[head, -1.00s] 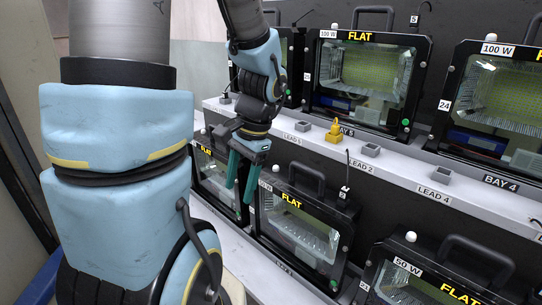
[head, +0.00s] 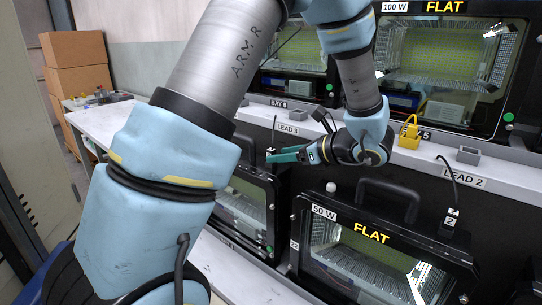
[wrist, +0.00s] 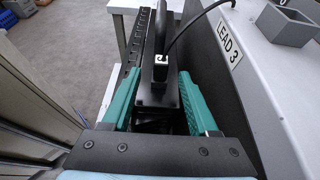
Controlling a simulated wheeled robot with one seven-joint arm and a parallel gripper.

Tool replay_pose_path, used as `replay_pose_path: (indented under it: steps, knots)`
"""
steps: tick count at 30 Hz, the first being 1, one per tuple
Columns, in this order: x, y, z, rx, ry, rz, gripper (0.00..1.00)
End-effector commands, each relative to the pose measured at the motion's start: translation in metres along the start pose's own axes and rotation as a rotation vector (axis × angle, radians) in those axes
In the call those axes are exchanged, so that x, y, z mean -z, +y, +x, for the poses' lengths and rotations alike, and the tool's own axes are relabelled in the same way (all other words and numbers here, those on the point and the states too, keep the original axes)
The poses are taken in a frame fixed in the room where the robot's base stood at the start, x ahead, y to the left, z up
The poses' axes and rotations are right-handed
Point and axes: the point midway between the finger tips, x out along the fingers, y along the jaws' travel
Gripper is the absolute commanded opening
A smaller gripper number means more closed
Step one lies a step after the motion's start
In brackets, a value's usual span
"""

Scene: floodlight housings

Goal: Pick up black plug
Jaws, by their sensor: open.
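A black plug (wrist: 161,70) with a white label and a black cable shows in the wrist view, upright by the top of a black housing. My gripper (wrist: 160,79) is open, with its teal fingers on either side of the plug's line; I cannot tell whether the plug is fully between the tips. In the head view my gripper (head: 270,156) points left, level, in front of the LEAD 3 label. A small dark piece with a white mark, likely this plug (head: 271,151), shows at the fingertips, partly hidden. Another black plug (head: 451,219), labelled 2, stands at right with its cable.
A 50 W housing (head: 385,250) with a raised handle stands at front right. A white table (head: 115,122) and cardboard boxes (head: 78,70) are at left.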

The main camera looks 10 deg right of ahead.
Motion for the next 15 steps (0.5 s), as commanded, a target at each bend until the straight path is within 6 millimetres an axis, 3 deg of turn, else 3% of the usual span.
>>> replay_pose_path:
  steps: [10,15]
  knots:
    - [-0.002,-0.001,0.043,-0.005,0.000,0.001,0.60]
    - [-0.001,-0.001,0.054,-0.001,0.000,-0.001,0.60]
